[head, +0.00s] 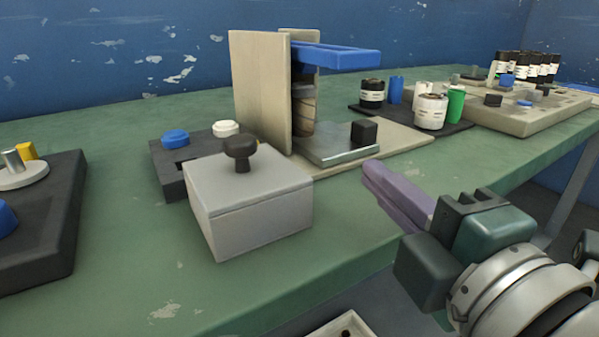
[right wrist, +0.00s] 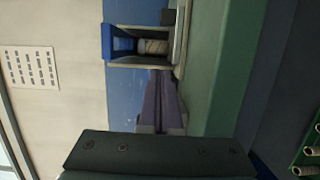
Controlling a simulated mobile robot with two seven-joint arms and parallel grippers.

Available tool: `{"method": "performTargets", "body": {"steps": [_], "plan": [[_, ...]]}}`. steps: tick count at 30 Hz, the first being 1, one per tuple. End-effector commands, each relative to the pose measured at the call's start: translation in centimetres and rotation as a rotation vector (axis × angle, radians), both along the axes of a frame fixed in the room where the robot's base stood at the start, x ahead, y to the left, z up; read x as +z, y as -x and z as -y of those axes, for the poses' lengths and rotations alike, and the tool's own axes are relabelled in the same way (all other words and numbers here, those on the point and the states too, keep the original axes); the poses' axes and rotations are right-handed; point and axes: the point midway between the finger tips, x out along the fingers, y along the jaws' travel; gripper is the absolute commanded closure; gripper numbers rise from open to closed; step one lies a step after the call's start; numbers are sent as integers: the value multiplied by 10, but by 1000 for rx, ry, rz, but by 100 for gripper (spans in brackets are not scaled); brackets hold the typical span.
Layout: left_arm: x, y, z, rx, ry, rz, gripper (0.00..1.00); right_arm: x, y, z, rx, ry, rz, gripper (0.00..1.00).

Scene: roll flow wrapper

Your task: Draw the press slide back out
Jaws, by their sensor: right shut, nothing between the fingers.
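The press has upright beige side plates (head: 262,95) and a blue bar (head: 338,57) across its top. Its silver slide plate (head: 336,146) lies out on the beige base on the right side, with a black block knob (head: 364,132) on it. A tan roll (head: 303,105) is partly hidden between the plates. My right gripper (head: 372,172) has purple fingers, shut and empty. Its tips are in front of the slide, close to the base edge and apart from the knob. In the right wrist view the fingers (right wrist: 160,78) point at the press frame (right wrist: 145,62). My left gripper is out of view.
A grey box (head: 250,205) with a black knob stands in front of the press. Black button panels (head: 40,225) are at left. Jars (head: 431,112) and a beige tray (head: 520,118) stand behind right. The green table's front strip (head: 345,225) is clear.

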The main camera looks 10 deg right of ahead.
Motion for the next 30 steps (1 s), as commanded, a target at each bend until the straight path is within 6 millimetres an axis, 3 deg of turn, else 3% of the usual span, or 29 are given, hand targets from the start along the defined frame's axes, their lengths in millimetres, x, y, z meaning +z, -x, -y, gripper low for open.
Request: {"method": "performTargets", "body": {"steps": [1,8,21,30], "plan": [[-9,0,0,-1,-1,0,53,-7,-1,-2,7,10,8,100],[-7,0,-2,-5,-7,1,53,-4,-18,-5,13,17,16,100],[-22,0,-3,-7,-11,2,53,-5,-102,-13,11,16,16,100],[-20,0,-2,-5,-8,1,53,-5,-113,22,10,18,12,100]]}}
